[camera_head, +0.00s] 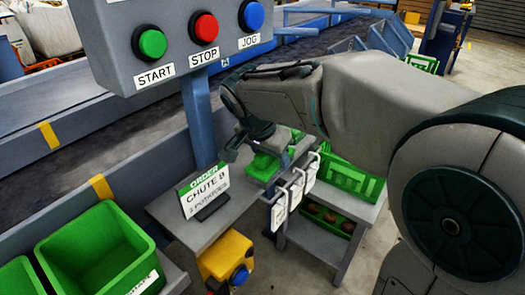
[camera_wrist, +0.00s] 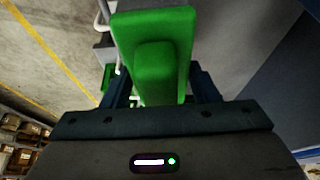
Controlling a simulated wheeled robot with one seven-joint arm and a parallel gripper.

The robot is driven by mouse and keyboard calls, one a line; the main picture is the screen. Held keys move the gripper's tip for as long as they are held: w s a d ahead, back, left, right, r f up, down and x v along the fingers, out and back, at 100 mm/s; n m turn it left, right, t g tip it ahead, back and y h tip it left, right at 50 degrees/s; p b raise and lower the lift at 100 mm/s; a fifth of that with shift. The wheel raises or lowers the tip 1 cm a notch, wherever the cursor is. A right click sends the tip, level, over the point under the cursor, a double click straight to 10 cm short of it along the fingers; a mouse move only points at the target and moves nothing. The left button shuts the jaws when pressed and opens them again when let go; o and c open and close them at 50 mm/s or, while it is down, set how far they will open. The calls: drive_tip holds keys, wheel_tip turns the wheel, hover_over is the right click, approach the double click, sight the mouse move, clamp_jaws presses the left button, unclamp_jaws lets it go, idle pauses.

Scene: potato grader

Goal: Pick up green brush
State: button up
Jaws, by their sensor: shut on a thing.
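The green brush (camera_wrist: 178,28) fills the upper middle of the wrist view, with a wide block and a narrower raised part nearest me. My gripper (camera_wrist: 161,86) has one dark finger on each side of that narrower part and is shut on it. In the head view my gripper (camera_head: 250,150) points down over the small grey stand by the sign, and the green brush (camera_head: 264,166) shows below it, partly hidden by my arm. I cannot tell whether the brush touches the surface under it.
A control box (camera_head: 180,45) with three buttons hangs close on a post. An order sign (camera_head: 204,190) reading CHUTE B stands left of my gripper. White tags (camera_head: 296,190) hang on the stand's front. Green crates (camera_head: 100,250) stand at lower left; another (camera_head: 350,178) sits at right.

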drive_tip(key=s+d, duration=0.9)
drive_tip(key=d, duration=0.3)
drive_tip(key=shift+s+p, duration=0.15)
drive_tip(key=shift+p, duration=0.3)
drive_tip(key=shift+o, duration=1)
